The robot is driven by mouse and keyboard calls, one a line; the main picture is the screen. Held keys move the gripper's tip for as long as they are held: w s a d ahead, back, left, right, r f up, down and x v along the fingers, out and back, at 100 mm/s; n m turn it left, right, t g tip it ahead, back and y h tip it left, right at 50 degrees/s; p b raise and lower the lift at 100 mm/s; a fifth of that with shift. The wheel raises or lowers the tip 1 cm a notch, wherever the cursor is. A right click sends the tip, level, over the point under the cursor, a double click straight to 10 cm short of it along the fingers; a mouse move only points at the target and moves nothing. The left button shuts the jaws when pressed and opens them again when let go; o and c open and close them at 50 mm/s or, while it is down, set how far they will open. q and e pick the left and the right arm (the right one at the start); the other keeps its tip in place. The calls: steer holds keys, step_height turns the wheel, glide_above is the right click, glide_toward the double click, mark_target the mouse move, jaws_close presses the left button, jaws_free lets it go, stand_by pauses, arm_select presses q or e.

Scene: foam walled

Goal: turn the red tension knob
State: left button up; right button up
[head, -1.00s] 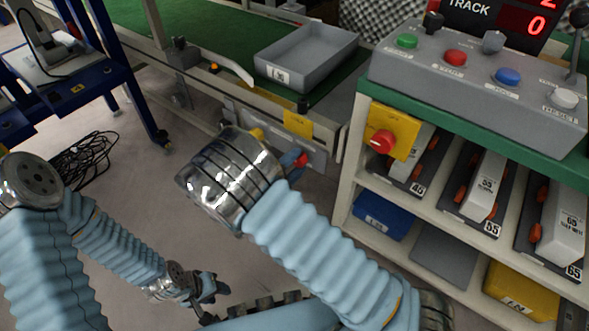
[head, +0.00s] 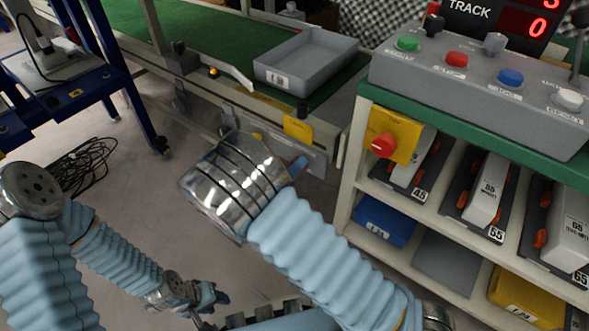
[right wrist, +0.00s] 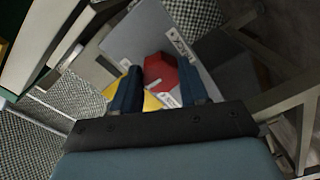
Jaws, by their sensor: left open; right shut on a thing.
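The red tension knob (right wrist: 160,72) is a faceted red piece on a grey labelled plate (right wrist: 146,30) in the right wrist view. The fingers of my right gripper (right wrist: 159,86) are on both sides of it, shut on it. In the head view my right wrist hides the knob, and only a blue finger of the right gripper (head: 299,164) shows in front of the conveyor-side plate (head: 313,160). My left gripper (head: 212,297) is open and empty, low over the floor.
A grey tray (head: 305,82) sits on the green conveyor (head: 215,50). Cables (head: 78,165) lie on the floor at left.

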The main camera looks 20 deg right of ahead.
steer(key=shift+a+f+m, duration=0.1)
steer(key=shift+a+m, duration=0.05)
steer(key=shift+m, duration=0.45)
steer(key=o, duration=1.1)
steer(key=shift+c, duration=0.2)
steer(key=p+v, duration=0.1)
steer(key=v, duration=1.2)
steer(key=shift+s+a, duration=0.25)
steer(key=shift+s, duration=0.05)
